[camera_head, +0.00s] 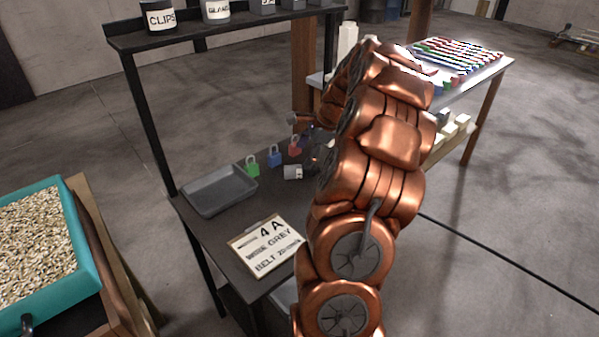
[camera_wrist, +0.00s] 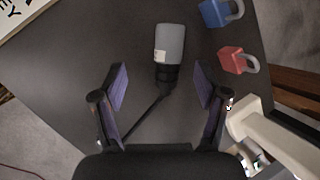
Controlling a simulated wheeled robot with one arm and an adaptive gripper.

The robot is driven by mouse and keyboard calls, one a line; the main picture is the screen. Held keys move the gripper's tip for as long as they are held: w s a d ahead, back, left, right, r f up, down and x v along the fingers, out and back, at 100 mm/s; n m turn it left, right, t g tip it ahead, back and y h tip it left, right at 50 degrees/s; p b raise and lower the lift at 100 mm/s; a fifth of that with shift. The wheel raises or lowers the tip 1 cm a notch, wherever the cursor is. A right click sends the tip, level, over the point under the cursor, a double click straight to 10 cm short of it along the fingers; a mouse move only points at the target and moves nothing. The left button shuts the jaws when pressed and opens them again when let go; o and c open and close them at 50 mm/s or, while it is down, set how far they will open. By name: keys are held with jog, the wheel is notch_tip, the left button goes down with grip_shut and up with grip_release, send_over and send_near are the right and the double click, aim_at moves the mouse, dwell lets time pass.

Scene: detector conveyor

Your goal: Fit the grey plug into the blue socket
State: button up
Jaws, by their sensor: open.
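The grey plug (camera_wrist: 170,42) lies on the dark table in the wrist view, with a pale label, a black end and a black cable running down-left. It also shows in the head view as a small grey block (camera_head: 291,172). My gripper (camera_wrist: 160,80) is open, one finger on each side of the plug's black end in the picture. I cannot tell the height gap, and nothing is visibly held. I cannot clearly make out a blue socket; the only clear blue thing on the table is a padlock-shaped piece (camera_head: 274,157). My arm hides part of the table.
Green (camera_head: 252,167) and red (camera_wrist: 232,60) padlocks stand near the blue one. A pale device (camera_wrist: 262,135) is close to my right finger in the wrist view. A grey tray (camera_head: 220,190) and a sign board (camera_head: 266,246) lie on the table. A shelf post (camera_head: 158,125) rises at its left.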

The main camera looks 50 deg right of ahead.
aim_at(313, 174)
jog(key=d, duration=0.1)
jog(key=d+f, duration=0.1)
jog(key=d+m, duration=0.1)
jog(key=shift+s+f, duration=0.2)
jog(key=shift+s, duration=0.15)
jog(key=shift+d+p+x, duration=0.2)
jog(key=shift+p+x, duration=0.65)
jog(key=shift+x, duration=2.75)
grip_shut()
jog(key=shift+r, duration=0.1)
jog(key=shift+r+b, duration=0.5)
jog(key=shift+r, duration=1.25)
jog(key=s+a+b, duration=0.1)
jog(key=s+a, duration=0.1)
jog(key=s, duration=0.2)
jog(key=s+a+r, duration=0.1)
jog(key=s+a, duration=0.2)
jog(key=s, duration=0.2)
jog(key=s+a+b, duration=0.1)
jog(key=s+a, duration=0.1)
jog(key=s, duration=0.3)
jog(key=shift+a+r+b, duration=0.15)
jog(key=shift+r+b, duration=0.05)
jog(key=shift+b, duration=0.15)
